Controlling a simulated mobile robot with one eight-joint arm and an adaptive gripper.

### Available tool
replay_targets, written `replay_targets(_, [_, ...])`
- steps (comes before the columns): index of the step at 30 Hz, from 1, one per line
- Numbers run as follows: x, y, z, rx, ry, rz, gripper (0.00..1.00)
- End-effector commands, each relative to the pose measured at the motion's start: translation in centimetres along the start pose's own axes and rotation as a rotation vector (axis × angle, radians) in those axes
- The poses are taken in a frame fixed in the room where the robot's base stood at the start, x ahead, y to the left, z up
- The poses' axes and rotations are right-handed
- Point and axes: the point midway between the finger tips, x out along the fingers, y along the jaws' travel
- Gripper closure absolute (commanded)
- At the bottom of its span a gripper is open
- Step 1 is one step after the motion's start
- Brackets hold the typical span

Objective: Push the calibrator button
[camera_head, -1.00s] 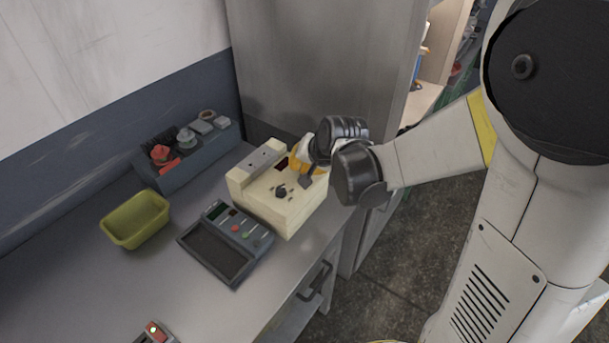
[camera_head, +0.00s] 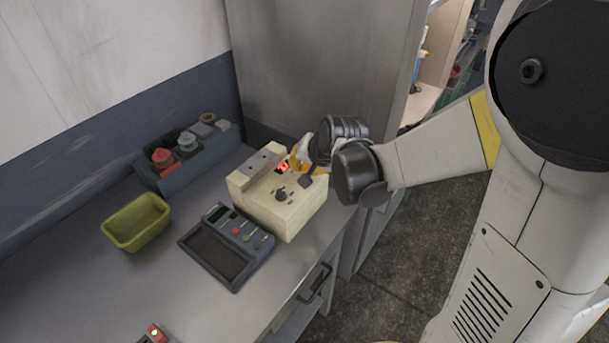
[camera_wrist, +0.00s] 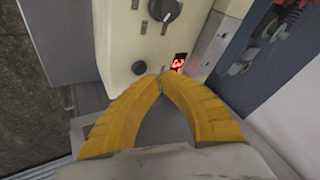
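A cream box-shaped device (camera_head: 280,205), likely the calibrator, stands on the bench near the metal cabinet. Its top has a dark knob (camera_head: 281,194) and a small display (camera_head: 283,168) lit red. In the wrist view the cream panel (camera_wrist: 118,40) shows a large knob (camera_wrist: 164,9), the red display (camera_wrist: 179,62) and a small dark round button (camera_wrist: 138,67). My gripper (camera_wrist: 160,77) is shut, its yellow fingertips together and empty. The tips are at the panel edge between the small button and the display. I cannot tell whether they touch it.
A grey keypad device (camera_head: 228,245) lies left of the cream device. A green-yellow bin (camera_head: 136,222) and a dark rack (camera_head: 195,160) are further left. The metal cabinet (camera_head: 320,70) stands close behind.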

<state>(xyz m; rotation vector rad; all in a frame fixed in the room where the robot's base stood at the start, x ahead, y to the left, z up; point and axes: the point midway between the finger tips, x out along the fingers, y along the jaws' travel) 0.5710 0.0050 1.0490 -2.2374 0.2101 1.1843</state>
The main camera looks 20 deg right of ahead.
Motion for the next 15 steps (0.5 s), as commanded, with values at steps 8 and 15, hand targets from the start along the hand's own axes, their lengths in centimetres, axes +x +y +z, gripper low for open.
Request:
replay_targets(8, [-0.1,-0.1,-0.1,0.000,0.000,0.000,1.00])
replay_targets(15, [-1.2,-0.6,-0.6,0.000,0.000,0.000,1.00])
